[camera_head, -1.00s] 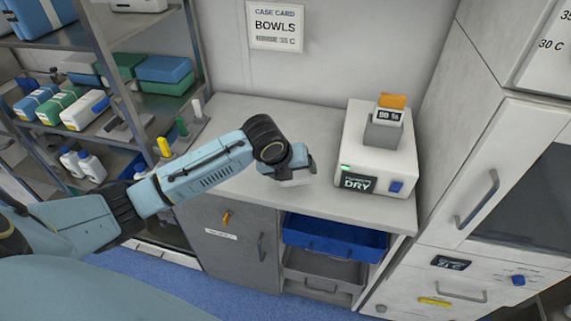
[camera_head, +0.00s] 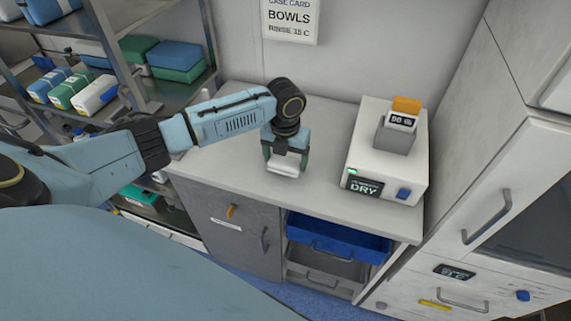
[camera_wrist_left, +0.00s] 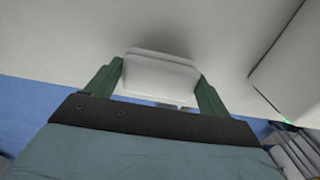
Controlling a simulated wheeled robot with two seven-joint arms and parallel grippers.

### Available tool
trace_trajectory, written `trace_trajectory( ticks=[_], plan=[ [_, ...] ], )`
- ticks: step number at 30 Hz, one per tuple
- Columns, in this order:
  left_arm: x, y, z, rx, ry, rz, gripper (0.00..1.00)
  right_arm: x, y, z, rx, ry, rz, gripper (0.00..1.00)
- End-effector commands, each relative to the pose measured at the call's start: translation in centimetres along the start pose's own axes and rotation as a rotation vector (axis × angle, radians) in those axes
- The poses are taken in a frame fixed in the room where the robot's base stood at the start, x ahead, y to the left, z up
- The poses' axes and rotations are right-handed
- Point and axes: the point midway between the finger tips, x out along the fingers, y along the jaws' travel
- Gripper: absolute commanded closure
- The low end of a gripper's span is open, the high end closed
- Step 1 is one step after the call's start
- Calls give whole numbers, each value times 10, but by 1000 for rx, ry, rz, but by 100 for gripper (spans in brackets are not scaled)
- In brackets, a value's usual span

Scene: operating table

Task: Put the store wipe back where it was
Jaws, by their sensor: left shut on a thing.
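The wipe looks like a small white block with rounded edges (camera_head: 284,170). My left gripper (camera_head: 285,163) is shut on it, with one green finger on each side. In the left wrist view the white wipe (camera_wrist_left: 160,73) sits between the two green fingers of my left gripper (camera_wrist_left: 160,85). The gripper points down over the grey counter (camera_head: 235,160), left of the white dryer. I cannot tell whether the wipe touches the counter or hangs just above it. My right gripper is not in view.
A white dryer box marked DRY (camera_head: 385,150) stands on the counter's right side. A blue drawer tray (camera_head: 338,243) sits open below the counter. Shelves with blue and green packs (camera_head: 172,60) stand at the left. A tall white cabinet (camera_head: 475,180) closes the right side.

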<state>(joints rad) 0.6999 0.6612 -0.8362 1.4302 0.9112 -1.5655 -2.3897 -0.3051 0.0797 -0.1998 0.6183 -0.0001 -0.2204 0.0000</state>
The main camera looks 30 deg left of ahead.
Motion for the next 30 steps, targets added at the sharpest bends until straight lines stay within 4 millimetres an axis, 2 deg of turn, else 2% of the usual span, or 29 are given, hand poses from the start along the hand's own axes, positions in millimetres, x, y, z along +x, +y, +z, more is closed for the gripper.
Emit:
trace_trajectory(
  ticks=[4, 11, 12, 15, 24, 26, 30],
  plan=[
    [23, -1, -1, -2, 4, -1, 37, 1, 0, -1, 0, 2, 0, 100],
    [27, 0, -1, 0, 1, 1, 37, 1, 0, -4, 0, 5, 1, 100],
    [27, 0, -1, 0, 1, 1, 14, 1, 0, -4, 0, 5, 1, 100],
    [27, 0, -1, 0, 2, 1, 1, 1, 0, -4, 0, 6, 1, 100],
    [23, 0, 0, 0, 0, -1, 0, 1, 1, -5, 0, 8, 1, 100],
    [17, -1, 0, 0, -1, -2, 0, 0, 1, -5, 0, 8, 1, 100],
    [-8, 0, 1, 1, -4, -1, 0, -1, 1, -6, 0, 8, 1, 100]
  ],
)
